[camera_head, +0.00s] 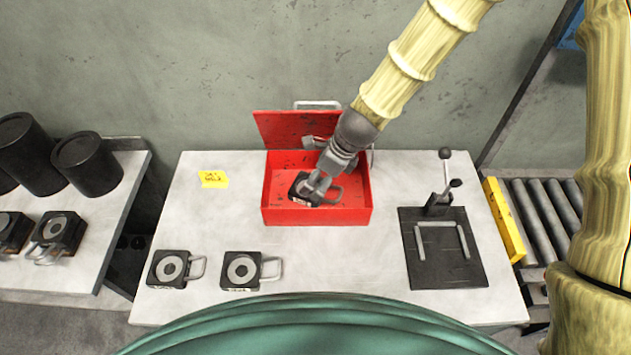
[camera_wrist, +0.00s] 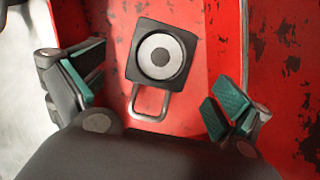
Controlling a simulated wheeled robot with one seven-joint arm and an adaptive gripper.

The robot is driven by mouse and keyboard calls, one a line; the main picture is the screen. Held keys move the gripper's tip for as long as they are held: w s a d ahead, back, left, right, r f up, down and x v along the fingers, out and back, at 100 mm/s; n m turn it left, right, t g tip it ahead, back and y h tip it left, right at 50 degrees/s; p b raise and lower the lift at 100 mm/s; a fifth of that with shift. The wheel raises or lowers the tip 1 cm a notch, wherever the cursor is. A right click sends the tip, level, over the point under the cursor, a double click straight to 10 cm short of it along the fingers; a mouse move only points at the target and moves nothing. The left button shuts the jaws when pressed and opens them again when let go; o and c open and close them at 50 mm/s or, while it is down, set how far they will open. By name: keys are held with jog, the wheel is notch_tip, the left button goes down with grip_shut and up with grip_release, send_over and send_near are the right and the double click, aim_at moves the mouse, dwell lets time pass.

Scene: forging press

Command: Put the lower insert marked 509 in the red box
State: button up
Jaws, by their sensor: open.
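The red box (camera_head: 316,214) stands open on the white table, with its lid raised at the back. A black square insert with a grey ring and a wire handle (camera_head: 304,190) is inside the box. In the wrist view the insert (camera_wrist: 146,38) lies against the red floor, its handle toward me. My gripper (camera_head: 322,188) reaches into the box over the insert. In the wrist view my gripper (camera_wrist: 160,100) has its green-padded fingers spread wide on both sides of the handle, clear of it. The number on this insert cannot be read.
Two similar inserts lie at the table's front left, one at the left (camera_head: 169,269) and one beside it (camera_head: 243,271). A yellow label (camera_head: 213,179) lies behind them. A black plate with a lever clamp (camera_head: 446,265) is at the right. Black cylinders (camera_head: 88,165) stand on the left bench.

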jog(key=shift+v, duration=1.2)
jog(key=shift+c, duration=0.2)
